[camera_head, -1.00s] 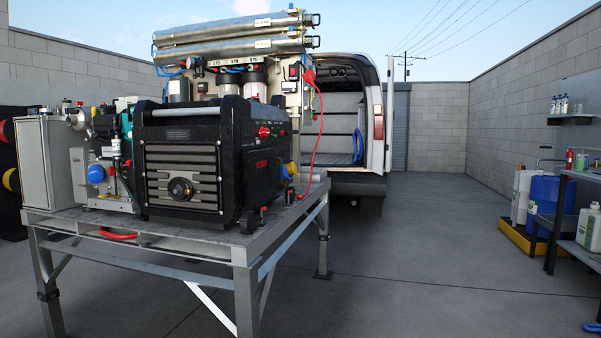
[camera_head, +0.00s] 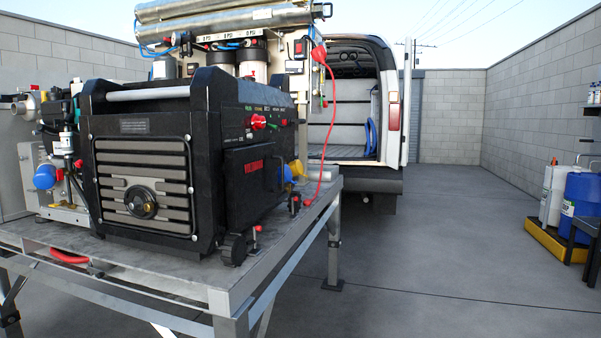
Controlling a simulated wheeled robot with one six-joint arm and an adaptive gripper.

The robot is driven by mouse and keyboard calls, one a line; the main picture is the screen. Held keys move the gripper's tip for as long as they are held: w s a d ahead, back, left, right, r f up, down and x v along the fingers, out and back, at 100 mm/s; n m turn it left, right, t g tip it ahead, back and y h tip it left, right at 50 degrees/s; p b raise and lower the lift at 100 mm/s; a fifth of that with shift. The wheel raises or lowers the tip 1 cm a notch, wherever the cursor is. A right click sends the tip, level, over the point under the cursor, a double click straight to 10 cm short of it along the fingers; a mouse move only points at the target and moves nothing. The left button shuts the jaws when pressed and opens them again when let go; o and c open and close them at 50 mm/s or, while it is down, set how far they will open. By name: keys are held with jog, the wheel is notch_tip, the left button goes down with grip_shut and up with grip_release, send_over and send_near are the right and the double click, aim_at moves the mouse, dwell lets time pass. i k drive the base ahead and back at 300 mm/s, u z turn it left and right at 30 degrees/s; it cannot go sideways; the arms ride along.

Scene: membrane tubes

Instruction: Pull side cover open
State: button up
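A black generator (camera_head: 190,155) stands on a grey metal table (camera_head: 190,277). Its slatted front panel (camera_head: 142,187) with a round dark knob faces me. On its right side is a black side cover (camera_head: 250,182) with red lettering, and it looks shut. Above the cover is a control panel with a red knob (camera_head: 258,122). Silver membrane tubes (camera_head: 225,22) lie across the top of the unit behind the generator. My gripper is not in view.
A red cable (camera_head: 333,130) hangs at the table's right end. A white van (camera_head: 392,100) stands open behind. Blue and white containers (camera_head: 575,198) stand on a yellow tray (camera_head: 553,243) at the far right. The floor right of the table is clear.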

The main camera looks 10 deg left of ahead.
aim_at(250, 170)
jog(key=u, duration=0.4)
jog(key=i, duration=0.9)
jog(key=u, duration=0.6)
